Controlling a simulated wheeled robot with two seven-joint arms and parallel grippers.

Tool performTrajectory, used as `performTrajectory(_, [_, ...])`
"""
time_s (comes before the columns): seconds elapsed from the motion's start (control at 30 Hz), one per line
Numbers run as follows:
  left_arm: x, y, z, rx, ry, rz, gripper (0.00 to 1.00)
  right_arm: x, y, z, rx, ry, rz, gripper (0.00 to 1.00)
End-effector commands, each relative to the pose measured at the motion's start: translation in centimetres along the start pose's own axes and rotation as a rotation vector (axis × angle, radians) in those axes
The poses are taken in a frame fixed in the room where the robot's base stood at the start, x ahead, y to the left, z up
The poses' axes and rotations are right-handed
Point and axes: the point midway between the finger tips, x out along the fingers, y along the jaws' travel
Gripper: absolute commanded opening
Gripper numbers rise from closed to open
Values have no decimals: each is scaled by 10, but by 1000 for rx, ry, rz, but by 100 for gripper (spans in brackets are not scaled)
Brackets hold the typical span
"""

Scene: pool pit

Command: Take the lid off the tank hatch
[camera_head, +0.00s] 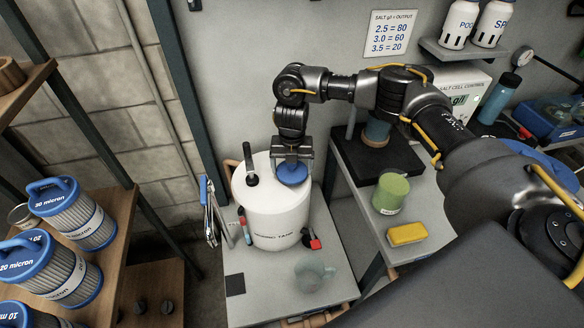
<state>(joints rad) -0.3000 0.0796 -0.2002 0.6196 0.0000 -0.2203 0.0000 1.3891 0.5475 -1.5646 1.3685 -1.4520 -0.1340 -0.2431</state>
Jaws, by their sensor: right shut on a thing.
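The white dosing tank (268,214) stands on the grey bench left of centre. Its blue hatch lid (293,177) shows at the right of the tank top, partly covered by my gripper. My right gripper (291,162) points down from above and is shut on the lid. I cannot tell whether the lid is seated on the hatch or slightly raised; the hatch opening is hidden. My left gripper is not in view.
A black-handled fitting (251,166) stands up on the tank top, left of the lid. A clear jug (312,275) stands in front of the tank. A green container (391,193) and yellow sponge (407,234) are to the right. Blue-capped filter cartridges (75,220) fill the left shelf.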

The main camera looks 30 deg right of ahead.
Motion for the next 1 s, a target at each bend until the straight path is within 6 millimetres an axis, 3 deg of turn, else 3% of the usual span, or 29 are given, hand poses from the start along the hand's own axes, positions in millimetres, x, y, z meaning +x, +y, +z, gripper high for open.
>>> performTrajectory(0.17, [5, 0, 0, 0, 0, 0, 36, -12, 0, 1, -1, -3, 2, 64])
performTrajectory(0.3, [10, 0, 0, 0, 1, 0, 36, -34, 0, -1, -4, -5, 2, 64])
performTrajectory(0.57, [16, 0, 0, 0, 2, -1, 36, -93, 0, -53, -9, -6, 1, 64])
performTrajectory(0.8, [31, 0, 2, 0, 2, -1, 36, -112, 2, -107, -8, -3, 1, 64])
performTrajectory(1.0, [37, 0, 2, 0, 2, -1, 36, -124, 2, -132, -2, 0, 0, 64])
